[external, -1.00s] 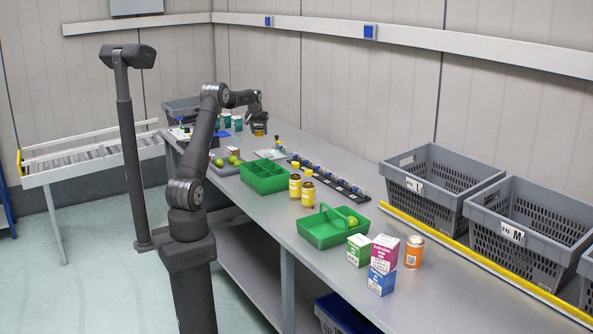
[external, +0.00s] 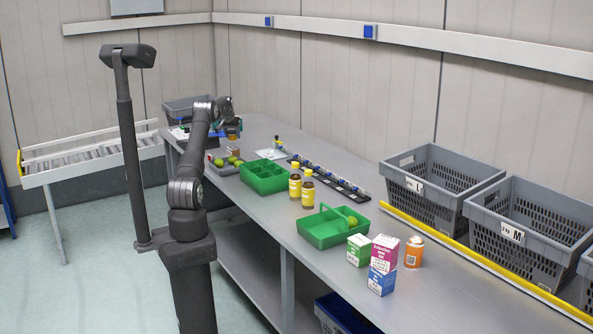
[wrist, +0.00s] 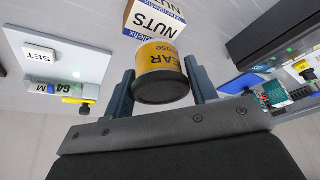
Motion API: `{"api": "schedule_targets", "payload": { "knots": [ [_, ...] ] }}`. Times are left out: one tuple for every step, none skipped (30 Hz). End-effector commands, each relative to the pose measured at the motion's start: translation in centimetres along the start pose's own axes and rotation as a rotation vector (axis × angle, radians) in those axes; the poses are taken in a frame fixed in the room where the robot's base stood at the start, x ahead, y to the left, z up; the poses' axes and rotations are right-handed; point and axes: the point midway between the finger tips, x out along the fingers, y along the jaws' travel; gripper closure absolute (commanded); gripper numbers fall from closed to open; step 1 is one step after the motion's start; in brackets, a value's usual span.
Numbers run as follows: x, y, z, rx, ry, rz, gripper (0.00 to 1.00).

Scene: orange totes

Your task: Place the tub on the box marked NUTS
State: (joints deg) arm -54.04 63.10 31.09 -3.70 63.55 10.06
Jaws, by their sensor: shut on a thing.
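My gripper (wrist: 160,72) is shut on the tub (wrist: 161,62), a yellow-orange round tub with a dark rim and lettering that reads in part "EAR". The tub sits between the two fingers in the wrist view. The box marked NUTS (wrist: 153,20), white and brown with a blue band, shows beyond the tub at the top of the wrist view. A gap to the box cannot be judged because the tub overlaps its near edge.
In the wrist view a pale panel with a SET label (wrist: 40,53) lies left and a dark case (wrist: 268,40) right. Teal boxes (wrist: 275,94) lie beyond.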

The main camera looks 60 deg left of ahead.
Motion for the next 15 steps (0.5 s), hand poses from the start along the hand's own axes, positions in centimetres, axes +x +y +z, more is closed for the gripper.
{"api": "schedule_targets", "payload": {
  "knots": [
    [0.1, -0.1, 0.0, 0.0, 0.001, 0.0, 0.73],
    [0.3, -0.2, 0.0, 0.0, 0.001, 0.0, 0.73],
    [0.6, -0.2, 0.2, 0.0, 0.001, 0.0, 0.73],
    [0.9, -0.1, 0.3, 0.0, 0.0, 0.0, 0.73],
    [1.3, -0.1, 0.5, 0.0, -0.001, 0.0, 0.73],
    [1.8, -0.1, 0.8, 0.0, -0.002, 0.0, 0.73],
    [2.3, -0.1, 0.9, 0.0, -0.001, 0.0, 0.73],
    [2.7, -0.1, 1.1, 0.0, 0.0, 0.0, 0.73],
    [3.3, -0.1, 1.4, 0.0, -0.001, 0.0, 0.73],
    [3.5, -0.1, 1.5, 0.0, -0.001, 0.0, 0.73],
    [3.7, -0.1, 1.5, 0.0, 0.001, -0.001, 0.73],
    [3.8, -0.1, 1.5, 0.0, 0.002, -0.001, 0.73],
    [3.8, -0.1, 1.5, 0.0, 0.002, -0.001, 0.73],
    [3.7, -0.1, 1.5, 0.0, 0.003, -0.001, 0.73],
    [3.7, -0.1, 1.5, 0.0, 0.002, -0.001, 0.73]
  ]
}}
